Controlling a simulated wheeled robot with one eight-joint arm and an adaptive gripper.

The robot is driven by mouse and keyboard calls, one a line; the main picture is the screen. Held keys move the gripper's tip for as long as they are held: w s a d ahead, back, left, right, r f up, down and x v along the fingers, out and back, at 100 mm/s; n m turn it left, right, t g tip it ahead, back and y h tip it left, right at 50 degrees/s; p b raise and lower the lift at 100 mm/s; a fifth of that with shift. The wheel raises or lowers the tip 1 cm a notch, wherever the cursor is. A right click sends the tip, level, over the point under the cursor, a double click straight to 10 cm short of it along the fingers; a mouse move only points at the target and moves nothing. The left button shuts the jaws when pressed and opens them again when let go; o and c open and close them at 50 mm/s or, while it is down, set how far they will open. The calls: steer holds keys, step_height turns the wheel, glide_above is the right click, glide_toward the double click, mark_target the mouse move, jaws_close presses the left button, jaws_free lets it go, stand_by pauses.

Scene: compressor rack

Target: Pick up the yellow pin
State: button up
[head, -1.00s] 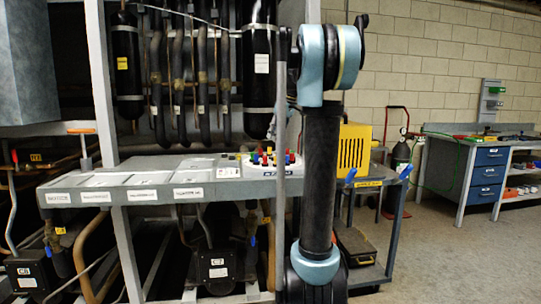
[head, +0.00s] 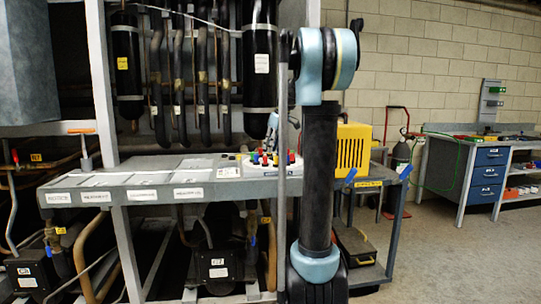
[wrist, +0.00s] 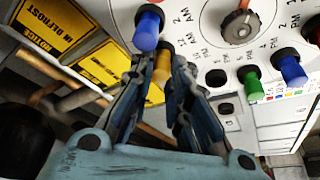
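The yellow pin (wrist: 162,65) stands in the pale dial panel (wrist: 213,50) in the wrist view. My gripper (wrist: 163,75) is around it, with one fingertip on each side. The fingers stand apart and I see no clear grip on the pin. The pin's lower part is partly hidden by the fingers. In the head view my gripper (head: 270,131) is a small blue-grey shape just above the cluster of coloured pins on the panel (head: 228,172), partly hidden behind a post and my arm.
A blue pin (wrist: 147,28) is close beside the fingers. A green pin (wrist: 252,82), another blue pin (wrist: 291,70) and black pins stand to the right. The dial knob (wrist: 241,26) is nearby. Yellow defrost labels (wrist: 104,65) lie left. A grey post (head: 281,130) stands before the panel.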

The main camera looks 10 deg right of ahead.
stand_by(0.3)
step_height(320, 180, up, 10)
stand_by(0.6)
stand_by(0.5)
